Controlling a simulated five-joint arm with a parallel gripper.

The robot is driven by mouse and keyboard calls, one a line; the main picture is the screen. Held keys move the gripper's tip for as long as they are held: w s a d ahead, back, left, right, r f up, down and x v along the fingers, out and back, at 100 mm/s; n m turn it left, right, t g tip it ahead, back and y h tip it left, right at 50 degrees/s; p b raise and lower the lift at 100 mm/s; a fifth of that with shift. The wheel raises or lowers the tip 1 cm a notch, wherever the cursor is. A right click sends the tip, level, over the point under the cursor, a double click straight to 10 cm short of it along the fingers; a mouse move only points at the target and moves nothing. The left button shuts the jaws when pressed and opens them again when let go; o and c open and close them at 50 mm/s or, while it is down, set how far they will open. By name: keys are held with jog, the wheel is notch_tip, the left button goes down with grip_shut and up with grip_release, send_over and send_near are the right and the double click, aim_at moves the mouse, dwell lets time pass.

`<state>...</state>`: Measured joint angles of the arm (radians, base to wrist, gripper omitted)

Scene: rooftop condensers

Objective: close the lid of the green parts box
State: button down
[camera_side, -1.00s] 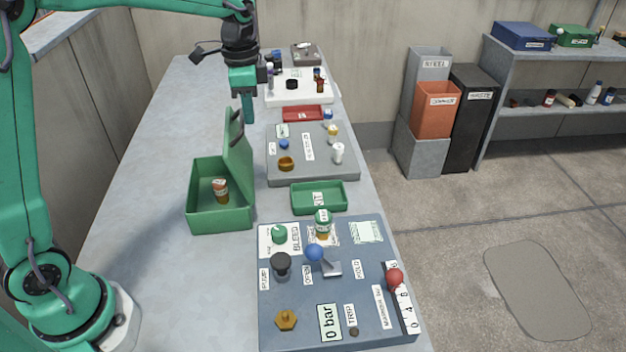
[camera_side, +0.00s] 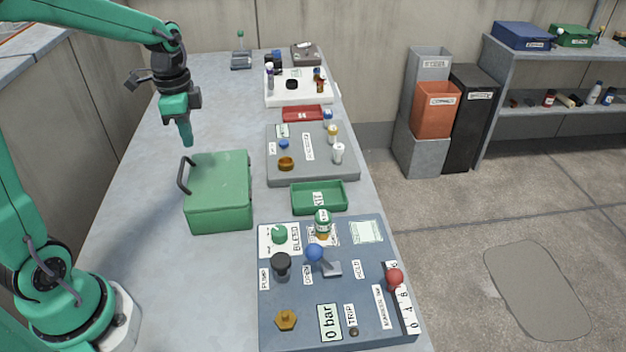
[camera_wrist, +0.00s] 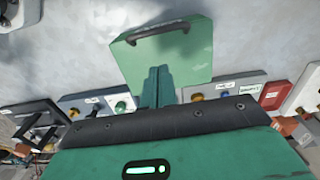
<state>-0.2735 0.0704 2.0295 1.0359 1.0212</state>
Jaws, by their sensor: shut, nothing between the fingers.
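The green parts box (camera_side: 219,192) stands on the bench at the left of the panels in the side view. Its lid lies flat over the box, so the inside is hidden. A dark handle (camera_side: 183,174) shows at the lid's left edge. My gripper (camera_side: 187,141) is above the bench by the box's far left corner, apart from the lid, with its fingers shut and empty. In the wrist view the lid (camera_wrist: 190,58) and its handle (camera_wrist: 158,32) show beyond my shut fingers (camera_wrist: 158,82).
A green tray (camera_side: 319,198) is right of the box, with the blue-grey control panel (camera_side: 300,295) in front. A grey panel (camera_side: 290,165) and a red tray (camera_side: 302,113) are farther back. The bench left of the box is clear.

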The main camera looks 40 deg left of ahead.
jog(key=shift+s+a+f, duration=0.15)
jog(key=shift+s+f, duration=0.05)
jog(key=shift+r, duration=0.15)
dwell(0.4)
jog(key=s+a+r, duration=0.2)
jog(key=s+a, duration=0.4)
jog(key=shift+s, duration=0.35)
dwell(0.5)
jog(key=shift+r, duration=0.15)
